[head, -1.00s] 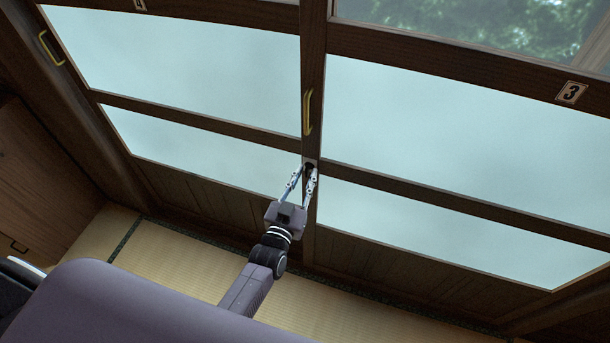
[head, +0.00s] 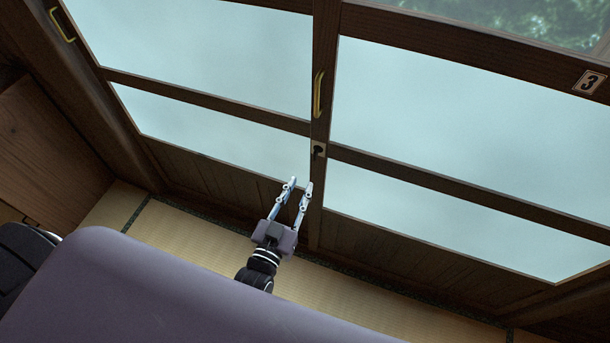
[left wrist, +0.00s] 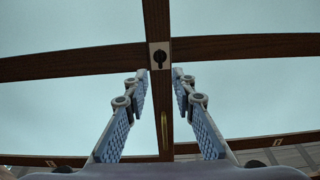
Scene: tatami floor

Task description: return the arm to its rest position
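My left gripper (head: 299,186) is open and empty, in front of the middle post of the sliding doors and apart from it. Its two fingers also show in the left wrist view (left wrist: 155,88), spread with a gap between them. A dark lock knob on a pale plate (head: 318,149) sits on the post, above the fingertips in the head view. The same lock plate (left wrist: 159,55) shows beyond the fingertips in the left wrist view. My right gripper is in neither view.
Closed wooden doors with frosted panes (head: 430,120) stand ahead. A yellow handle (head: 318,94) is on the post, and another (head: 62,25) is at the far left. A wooden cabinet (head: 45,150) stands at left. Tatami floor (head: 190,240) lies clear below the doors.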

